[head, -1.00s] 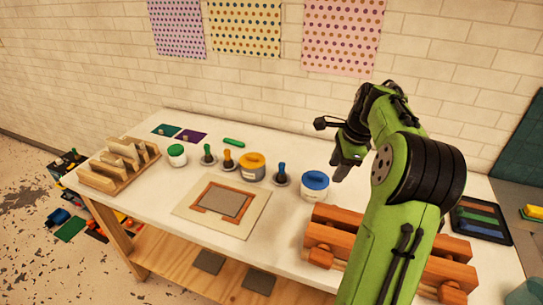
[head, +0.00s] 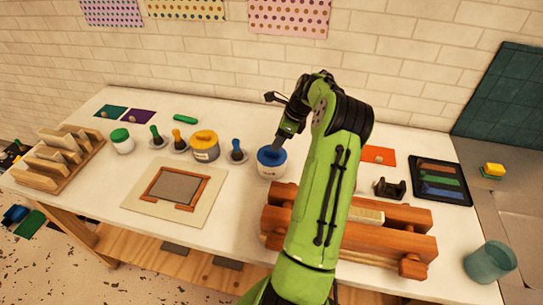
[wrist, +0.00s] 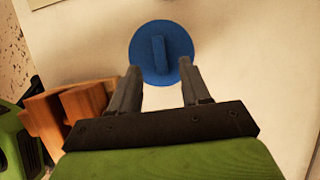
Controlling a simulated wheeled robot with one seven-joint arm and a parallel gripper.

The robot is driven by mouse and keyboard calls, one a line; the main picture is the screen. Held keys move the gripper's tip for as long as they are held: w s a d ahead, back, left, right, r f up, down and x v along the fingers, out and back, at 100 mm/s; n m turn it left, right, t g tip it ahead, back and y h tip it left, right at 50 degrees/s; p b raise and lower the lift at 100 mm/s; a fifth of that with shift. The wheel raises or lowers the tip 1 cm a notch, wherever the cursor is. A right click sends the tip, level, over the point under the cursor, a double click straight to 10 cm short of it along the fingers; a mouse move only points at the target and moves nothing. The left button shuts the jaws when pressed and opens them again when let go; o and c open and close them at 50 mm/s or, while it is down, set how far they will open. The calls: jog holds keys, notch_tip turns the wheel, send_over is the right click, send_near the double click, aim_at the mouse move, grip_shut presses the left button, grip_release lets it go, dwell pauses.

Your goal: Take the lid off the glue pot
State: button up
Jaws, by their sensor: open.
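A white pot (head: 269,171) with a round blue lid (head: 268,156) stands upright on the white table, right of the middle. The lid is on. In the wrist view the blue lid (wrist: 161,38) shows from above, with a raised bar across its middle. My gripper (head: 279,146) is over the pot; it is open and empty. In the wrist view its two fingertips (wrist: 159,68) are apart, by the lid's near edge, with the bar roughly between them. I cannot tell their exact height above it. Two other lidded pots, one green-lidded (head: 121,140) and one yellow-lidded (head: 205,147), stand further left.
A wooden press (head: 350,228) lies close in front, under my arm. A framed board (head: 129,205) lies front left. The wall is behind the table.

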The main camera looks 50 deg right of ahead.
aim_at(272, 154)
jog(key=x, duration=0.4)
jog(key=shift+a+f, duration=0.1)
jog(key=shift+f, duration=0.15)
jog(key=shift+w+f, duration=0.15)
jog(key=shift+f, duration=0.2)
jog(key=shift+r, duration=0.1)
jog(key=shift+c, duration=0.8)
grip_shut()
